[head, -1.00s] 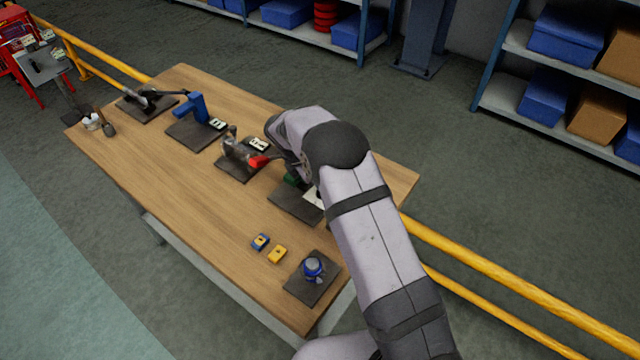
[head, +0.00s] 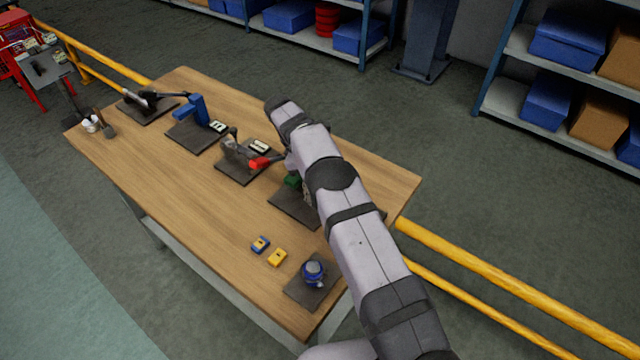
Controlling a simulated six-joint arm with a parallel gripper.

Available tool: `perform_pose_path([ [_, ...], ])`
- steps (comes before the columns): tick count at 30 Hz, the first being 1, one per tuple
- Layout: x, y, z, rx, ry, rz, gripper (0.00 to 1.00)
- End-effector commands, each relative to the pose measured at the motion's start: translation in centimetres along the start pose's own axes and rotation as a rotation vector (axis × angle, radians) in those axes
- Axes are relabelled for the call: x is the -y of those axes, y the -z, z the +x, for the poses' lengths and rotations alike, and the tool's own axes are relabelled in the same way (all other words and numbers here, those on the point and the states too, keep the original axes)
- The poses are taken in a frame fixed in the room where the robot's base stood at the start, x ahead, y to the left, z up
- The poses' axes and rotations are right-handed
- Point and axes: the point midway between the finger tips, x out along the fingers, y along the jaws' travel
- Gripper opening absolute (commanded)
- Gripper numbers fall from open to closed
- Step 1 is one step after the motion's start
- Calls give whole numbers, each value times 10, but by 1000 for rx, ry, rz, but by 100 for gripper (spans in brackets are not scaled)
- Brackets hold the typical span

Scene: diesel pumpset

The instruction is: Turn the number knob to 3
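No numbers are readable, so I cannot tell for sure which part is the number knob. A green fixture (head: 292,181) stands on a dark plate (head: 288,207) in the head view, partly hidden behind my arm. A small round blue-and-grey fixture (head: 313,270) stands on another dark plate (head: 302,291) at the table's near right corner. My arm reaches up across the right side of the table. Its wrist end is above the area of the green fixture.
The wooden table (head: 190,210) also bears a fixture with a red handle (head: 259,163), a blue upright fixture (head: 196,108) and a dark lever fixture (head: 145,99). A yellow rail (head: 480,258) runs behind.

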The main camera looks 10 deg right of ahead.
Motion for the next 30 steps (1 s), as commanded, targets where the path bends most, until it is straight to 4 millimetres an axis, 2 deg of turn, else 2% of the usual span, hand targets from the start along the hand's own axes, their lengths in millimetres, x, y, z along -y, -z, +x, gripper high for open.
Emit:
perform_pose_path([
  [18, -1, -2, 0, 2, 15, 38, 0],
  [19, -1, -2, 0, 2, 15, 38, 24],
  [21, -1, -1, 0, 2, 15, 38, 40],
  [30, -1, -1, 0, 1, 15, 37, 40],
])
